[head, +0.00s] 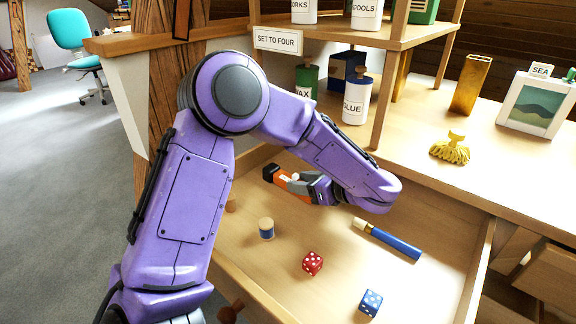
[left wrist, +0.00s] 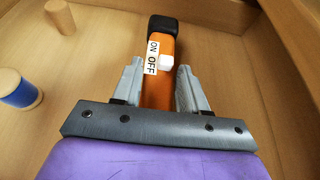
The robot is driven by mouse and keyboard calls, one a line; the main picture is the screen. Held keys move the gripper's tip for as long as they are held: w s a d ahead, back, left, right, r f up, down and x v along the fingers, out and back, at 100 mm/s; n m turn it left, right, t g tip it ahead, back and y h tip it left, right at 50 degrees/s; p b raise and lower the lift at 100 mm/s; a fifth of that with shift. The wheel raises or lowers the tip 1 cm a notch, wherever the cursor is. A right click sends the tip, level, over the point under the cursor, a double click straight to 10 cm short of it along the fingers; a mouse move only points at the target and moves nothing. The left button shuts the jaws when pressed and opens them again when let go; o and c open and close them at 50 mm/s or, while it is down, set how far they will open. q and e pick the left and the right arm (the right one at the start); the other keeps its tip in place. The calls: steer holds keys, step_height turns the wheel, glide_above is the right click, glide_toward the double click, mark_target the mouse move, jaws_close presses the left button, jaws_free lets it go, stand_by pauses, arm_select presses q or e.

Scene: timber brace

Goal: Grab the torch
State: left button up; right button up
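The torch (head: 293,183) has an orange body and a black head, and lies in the open drawer near its back left. In the left wrist view the torch (left wrist: 159,70) shows an "ON OFF" label and a white switch, with its black head pointing away from me. My left gripper (head: 312,187) is at the torch's near part. In the left wrist view its two grey fingers (left wrist: 160,85) stand on either side of the orange body, very close to it. I cannot tell whether they touch it. The torch's rear end is hidden behind the gripper. My right gripper is not in view.
The drawer (head: 235,262) also holds a blue-banded cork (head: 266,229), a red die (head: 312,263), a blue die (head: 370,302) and a blue tube (head: 390,240). The desk top (head: 420,120) overhangs behind, with glue bottle (head: 355,98) and shelf post (head: 390,100) near my arm.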

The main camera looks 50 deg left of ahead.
arm_select(q)
steer(key=shift+c, duration=1.1)
steer(key=shift+r, duration=0.1)
